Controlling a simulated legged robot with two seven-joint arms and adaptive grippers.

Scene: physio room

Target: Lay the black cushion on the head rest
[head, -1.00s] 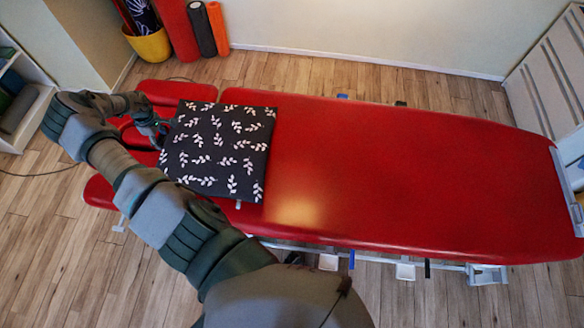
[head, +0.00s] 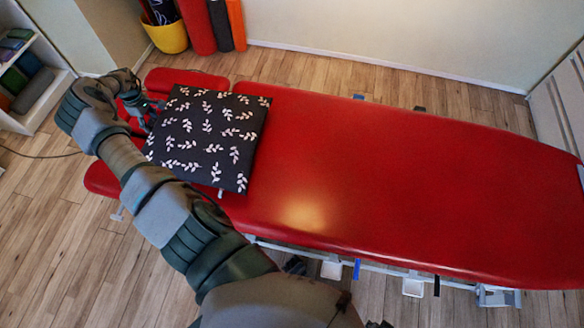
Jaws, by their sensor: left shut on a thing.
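The black cushion (head: 207,138) with white leaf sprigs is at the left end of the red treatment table, overlapping the inner part of the head rest and the start of the long section. I cannot tell whether it rests on the surface or hangs just above it. The red head rest (head: 186,82) shows beyond and left of the cushion, in padded parts with gaps. My left gripper (head: 149,120) is shut on the cushion's left edge; its fingertips are partly hidden. My right gripper is not in view.
The long red table section (head: 380,180) stretches right and is bare. A yellow bucket (head: 167,37) and rolled mats (head: 219,25) stand by the back wall. A shelf (head: 35,75) is at the far left. White frame parts show below the table's near edge.

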